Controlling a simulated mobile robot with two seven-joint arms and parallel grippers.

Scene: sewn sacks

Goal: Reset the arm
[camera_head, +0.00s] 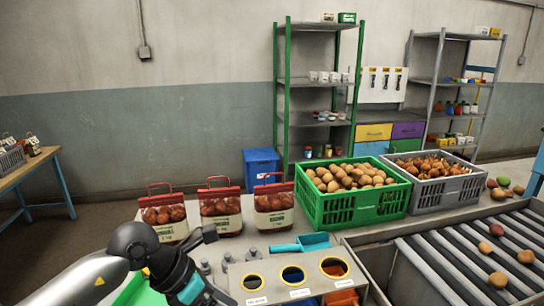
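My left arm comes in from the lower left, bent at a dark joint. A dark piece that seems to be part of my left gripper (207,236) points right, just in front of the sacks. Its fingertips cannot be made out clearly, so I cannot tell whether it is open or shut. I see nothing held in it. My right arm and gripper are not in view. Three sacks with red tops and pale labels stand upright in a row: left sack (165,216), middle sack (221,209), right sack (274,206).
A green crate of potatoes (350,210) and a grey crate of onions (446,191) stand right of the sacks. A teal scoop (302,244) lies behind a panel with three round holes (293,289). A roller conveyor (450,262) with loose produce is at right. Shelves stand behind.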

